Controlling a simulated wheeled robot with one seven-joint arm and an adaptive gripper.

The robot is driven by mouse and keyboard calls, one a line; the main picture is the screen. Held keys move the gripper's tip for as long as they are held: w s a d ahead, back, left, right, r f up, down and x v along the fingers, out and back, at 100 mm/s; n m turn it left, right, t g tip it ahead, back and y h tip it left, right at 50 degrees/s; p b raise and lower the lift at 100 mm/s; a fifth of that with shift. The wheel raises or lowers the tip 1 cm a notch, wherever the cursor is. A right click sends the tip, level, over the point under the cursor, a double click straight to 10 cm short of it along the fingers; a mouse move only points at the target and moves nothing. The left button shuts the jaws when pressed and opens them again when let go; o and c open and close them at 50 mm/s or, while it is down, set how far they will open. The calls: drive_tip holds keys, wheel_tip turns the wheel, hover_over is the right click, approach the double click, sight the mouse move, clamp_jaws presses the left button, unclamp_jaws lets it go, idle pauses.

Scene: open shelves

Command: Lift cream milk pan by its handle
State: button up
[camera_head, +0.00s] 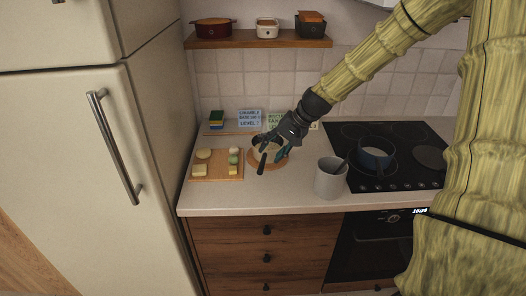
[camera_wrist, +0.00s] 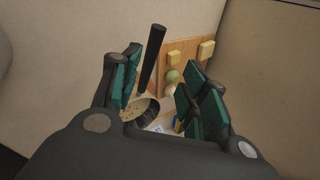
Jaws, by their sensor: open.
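The cream milk pan (camera_wrist: 143,111) has a pale, speckled inside and a long black handle (camera_wrist: 152,60). In the head view it sits on a round wooden board (camera_head: 256,163) on the counter, mostly hidden by my gripper, with its handle (camera_head: 262,162) showing below the hand. My gripper (camera_head: 274,157) is open over the pan. In the wrist view, the handle runs upward in the gap between my green-padded fingers (camera_wrist: 163,88), nearer the left finger. The fingers do not appear closed on it. Whether either pad touches the handle cannot be told.
A grey cup (camera_head: 331,180) stands right of the pan. A dark blue pot (camera_head: 375,157) sits on the black hob (camera_head: 400,181). A cutting board with food (camera_head: 208,177) lies to the left. Cards (camera_head: 250,118) stand behind. A shelf (camera_head: 270,41) with pots hangs above.

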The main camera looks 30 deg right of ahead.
sight(264, 164)
drive_tip(key=f, duration=0.1)
drive_tip(key=w+f+p, duration=0.1)
drive_tip(key=f, duration=0.1)
drive_tip(key=shift+w+a+f, duration=0.1)
drive_tip(key=shift+w+f, duration=0.05)
drive_tip(key=shift+f, duration=0.15)
drive_tip(key=shift+a+f, duration=0.15)
drive_tip(key=shift+a, duration=0.15)
drive_tip(key=shift+d+p+x, duration=0.2)
drive_tip(key=shift+p+x, duration=0.55)
drive_tip(key=shift+x, duration=0.25)
drive_tip(key=shift+p+x, duration=0.55)
drive_tip(key=shift+x, duration=1.2)
drive_tip(key=shift+d, duration=0.1)
clamp_jaws()
